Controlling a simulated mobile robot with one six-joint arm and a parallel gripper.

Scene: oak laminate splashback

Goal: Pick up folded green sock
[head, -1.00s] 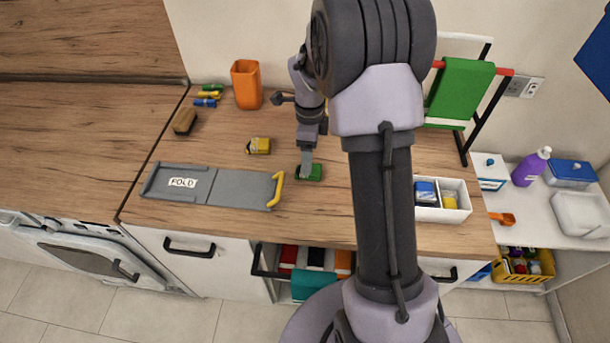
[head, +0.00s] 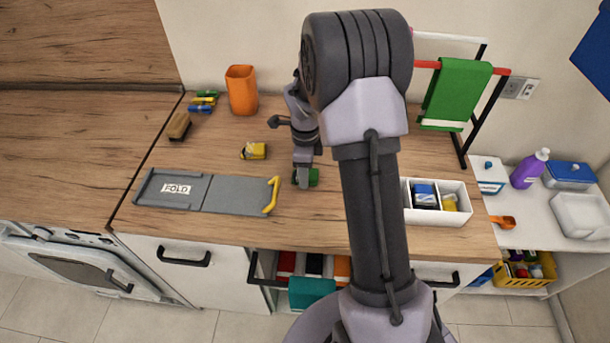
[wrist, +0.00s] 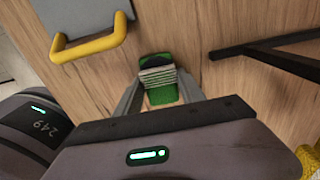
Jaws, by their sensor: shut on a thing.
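The folded green sock (head: 313,177) shows in the head view at the tip of my gripper (head: 303,178), partly hidden by it. In the wrist view the sock (wrist: 162,94), green with a pale ribbed band and a dark patch, sits between the two fingers of my gripper (wrist: 158,92). The gripper is shut on it. I cannot tell clearly how far the sock is above the wooden counter (head: 330,215).
A grey folding board (head: 235,194) with a yellow handle lies to the left. A yellow folded item (head: 254,151) lies behind it. A white divided box (head: 438,216) stands to the right. An orange cup (head: 241,90) stands at the back.

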